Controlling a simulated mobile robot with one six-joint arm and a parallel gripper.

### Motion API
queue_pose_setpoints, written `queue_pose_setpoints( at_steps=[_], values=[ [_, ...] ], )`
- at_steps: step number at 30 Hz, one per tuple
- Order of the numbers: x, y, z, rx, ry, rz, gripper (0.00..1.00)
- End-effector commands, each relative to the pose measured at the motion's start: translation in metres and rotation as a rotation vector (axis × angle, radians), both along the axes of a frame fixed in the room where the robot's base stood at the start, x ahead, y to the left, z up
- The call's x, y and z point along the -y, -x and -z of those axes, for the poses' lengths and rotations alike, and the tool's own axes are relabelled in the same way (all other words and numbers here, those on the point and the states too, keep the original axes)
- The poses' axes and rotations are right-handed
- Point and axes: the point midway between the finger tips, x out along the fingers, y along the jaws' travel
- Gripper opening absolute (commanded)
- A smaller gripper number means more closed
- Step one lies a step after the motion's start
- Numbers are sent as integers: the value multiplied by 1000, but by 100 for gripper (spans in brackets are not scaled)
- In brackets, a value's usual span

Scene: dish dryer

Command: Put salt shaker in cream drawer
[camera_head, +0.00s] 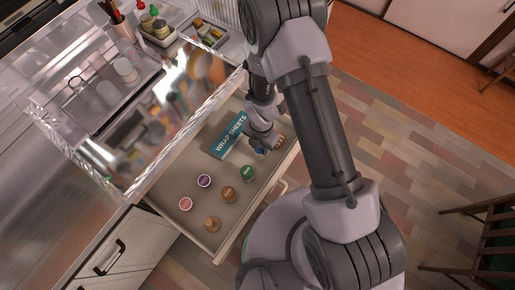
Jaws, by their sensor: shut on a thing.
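The cream drawer (160,195) is pulled open below the counter. My gripper (263,146) reaches down into the drawer's right end, beside the teal box. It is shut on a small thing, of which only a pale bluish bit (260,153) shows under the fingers. I take this to be the salt shaker, but it is mostly hidden by my gripper. I cannot tell whether it touches the drawer floor.
A teal "WRAP SHEETS" box (230,136) and several small round-lidded jars, such as a green one (248,173), lie in the drawer. A clear dish dryer (140,190) stands on the counter. The drawer's front left floor has free room.

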Motion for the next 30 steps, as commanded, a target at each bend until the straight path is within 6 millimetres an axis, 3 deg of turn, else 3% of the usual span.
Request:
queue_pose_setpoints(
  at_steps=[1, 3, 13, 14, 16, 26, 30],
  values=[
    [0, 0, 14, -1, 0, 0, 0],
    [0, 1, 22, -2, 1, 0, 0],
    [0, 0, 23, -1, 1, 1, 0],
    [0, 0, 22, -1, 1, 1, 44],
    [0, 0, 22, -1, 1, 1, 57],
    [0, 0, 18, 0, 0, 1, 59],
    [0, -1, -11, 3, -1, 1, 59]
  ],
)
